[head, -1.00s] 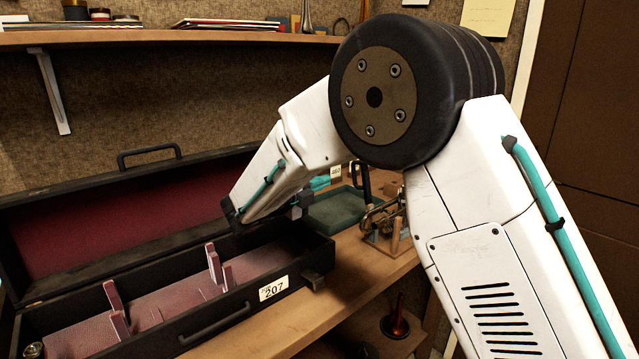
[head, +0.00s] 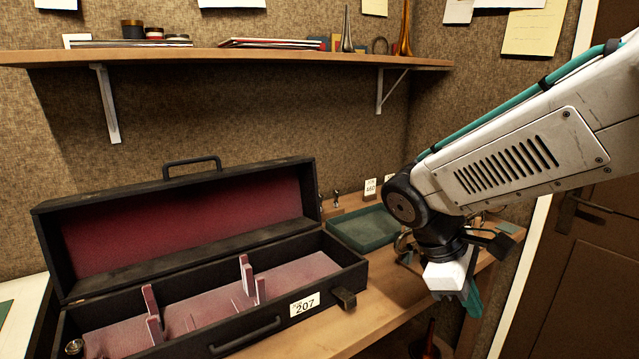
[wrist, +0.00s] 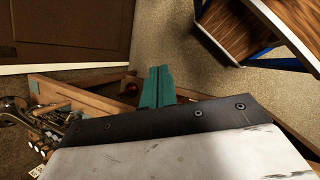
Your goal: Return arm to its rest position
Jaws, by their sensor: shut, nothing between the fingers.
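My arm reaches in from the right in the head view. My gripper (head: 472,299) hangs pointing down at the bench's right front edge, its teal fingers partly behind the white wrist part. In the wrist view my gripper (wrist: 158,72) shows its teal fingers closed together with nothing between them. It is apart from the black case (head: 235,340) and right of it.
The open case, labelled 207 (head: 305,304), has pinkish lining and dividers. A wall shelf (head: 240,57) holds small items. A brown door (head: 585,270) stands at right. Brass parts (wrist: 25,115) show in the wrist view.

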